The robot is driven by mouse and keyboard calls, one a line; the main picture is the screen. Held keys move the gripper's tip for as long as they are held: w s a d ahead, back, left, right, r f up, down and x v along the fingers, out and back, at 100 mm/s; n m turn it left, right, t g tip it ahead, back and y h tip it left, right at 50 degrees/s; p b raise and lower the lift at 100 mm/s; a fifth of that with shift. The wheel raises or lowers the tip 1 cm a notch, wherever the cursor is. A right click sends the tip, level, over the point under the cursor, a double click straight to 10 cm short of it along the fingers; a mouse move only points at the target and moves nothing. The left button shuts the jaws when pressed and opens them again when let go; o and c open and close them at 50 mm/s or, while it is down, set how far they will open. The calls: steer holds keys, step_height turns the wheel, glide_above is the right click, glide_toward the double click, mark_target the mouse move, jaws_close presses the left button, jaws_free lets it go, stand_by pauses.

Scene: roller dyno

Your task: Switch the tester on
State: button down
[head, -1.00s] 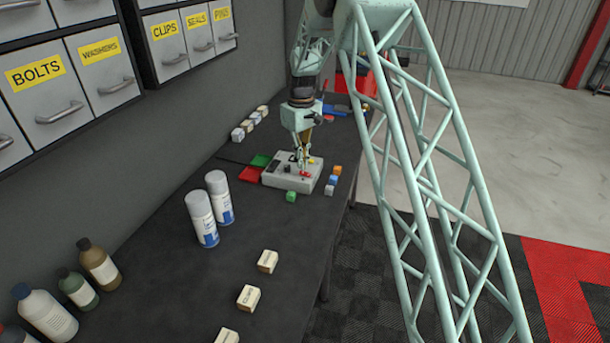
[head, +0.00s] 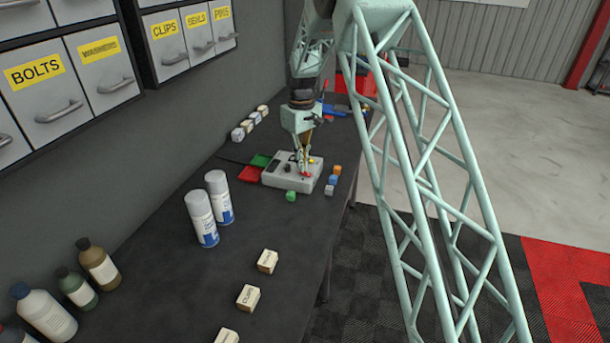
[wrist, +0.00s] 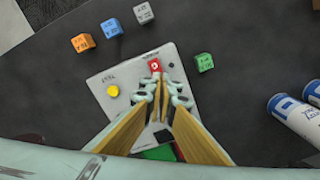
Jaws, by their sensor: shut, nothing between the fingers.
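The tester (head: 280,178) is a light grey box on the dark bench, and it also shows in the wrist view (wrist: 118,76). A small red switch with a pale mark (wrist: 154,65) sits near one edge of its top; it shows in the head view (head: 306,174). A yellow button (wrist: 113,91) is to its left in the wrist view. My gripper (head: 304,169) points down over the tester. Its shut, empty fingertips (wrist: 156,76) are right at the red switch and partly cover it. I cannot tell whether they touch it. The switch's position is unclear.
Green (head: 291,196), orange (head: 337,169) and blue (head: 333,180) cubes lie close to the tester. Red (head: 250,174) and green (head: 261,160) pads lie at its left. Two spray cans (head: 202,219) stand nearer on the bench.

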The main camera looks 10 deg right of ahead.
steer(key=shift+f+b, duration=0.35)
steer(key=shift+f, duration=0.5)
stand_by(1.0)
steer(key=shift+r, duration=0.1)
steer(key=shift+r+p, duration=1.5)
steer(key=shift+r, duration=1.9)
steer(key=shift+r, duration=0.1)
